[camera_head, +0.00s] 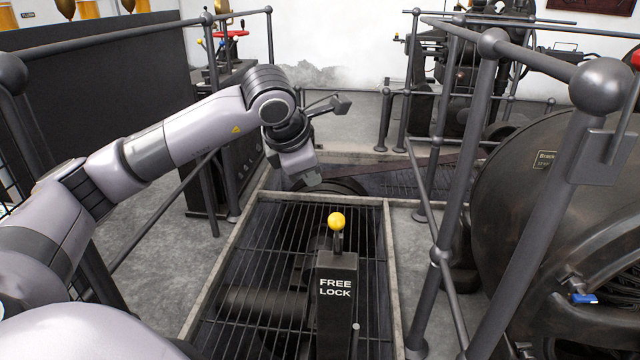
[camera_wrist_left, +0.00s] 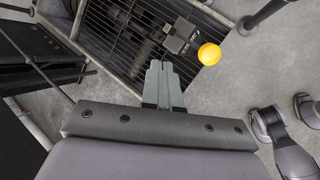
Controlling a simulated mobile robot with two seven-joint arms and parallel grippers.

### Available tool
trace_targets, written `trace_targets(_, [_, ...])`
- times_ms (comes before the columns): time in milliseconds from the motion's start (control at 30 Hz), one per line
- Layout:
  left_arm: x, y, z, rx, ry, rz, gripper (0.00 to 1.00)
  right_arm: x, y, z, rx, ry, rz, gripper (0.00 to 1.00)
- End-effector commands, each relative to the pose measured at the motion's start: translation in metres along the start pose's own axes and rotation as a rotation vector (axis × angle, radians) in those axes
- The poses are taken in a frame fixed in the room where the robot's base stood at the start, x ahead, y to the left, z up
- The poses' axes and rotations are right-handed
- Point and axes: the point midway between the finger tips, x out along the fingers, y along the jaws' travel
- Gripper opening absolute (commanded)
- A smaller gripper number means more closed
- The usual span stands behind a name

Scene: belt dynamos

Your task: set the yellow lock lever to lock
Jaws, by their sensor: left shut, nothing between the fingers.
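The yellow lock lever (camera_head: 336,221) has a round yellow knob on a short dark stem. It stands up from the far end of a dark box (camera_head: 335,309) lettered FREE above LOCK. I cannot tell its exact setting from its tilt. My left gripper (camera_head: 313,181) is just beyond and left of the knob, pointing down, apart from it. In the left wrist view the fingers (camera_wrist_left: 164,88) are shut with nothing between them. The yellow knob (camera_wrist_left: 209,54) is to the right of the fingertips, and the box (camera_wrist_left: 180,37) lies above them. My right gripper is not in view.
The box rises from a barred floor grating (camera_head: 250,290) with a pale frame. Dark railings (camera_head: 455,170) stand on the right, before a large dark machine wheel (camera_head: 540,190). A blue-handled valve (camera_head: 583,298) is at lower right. A black panel (camera_head: 100,90) stands at left.

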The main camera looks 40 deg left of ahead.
Motion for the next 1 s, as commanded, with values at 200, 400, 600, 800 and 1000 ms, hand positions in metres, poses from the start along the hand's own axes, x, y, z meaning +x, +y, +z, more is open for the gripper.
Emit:
trace_targets(200, [-0.049, -0.002, 0.0, 0.0, -0.002, 0.003, 0.0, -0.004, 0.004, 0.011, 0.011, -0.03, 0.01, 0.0])
trace_targets(400, [-0.071, -0.004, -0.001, 0.0, -0.001, 0.0, 0.0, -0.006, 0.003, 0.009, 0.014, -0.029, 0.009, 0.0])
trace_targets(600, [-0.075, -0.004, -0.001, -0.001, 0.0, 0.0, 0.0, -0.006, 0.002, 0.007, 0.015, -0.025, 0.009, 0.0])
trace_targets(800, [-0.075, -0.004, -0.001, -0.001, 0.0, 0.0, 0.0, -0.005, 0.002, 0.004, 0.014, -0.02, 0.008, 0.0])
trace_targets(1000, [-0.074, -0.004, -0.001, -0.001, 0.0, 0.0, 0.0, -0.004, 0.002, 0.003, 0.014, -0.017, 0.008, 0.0])
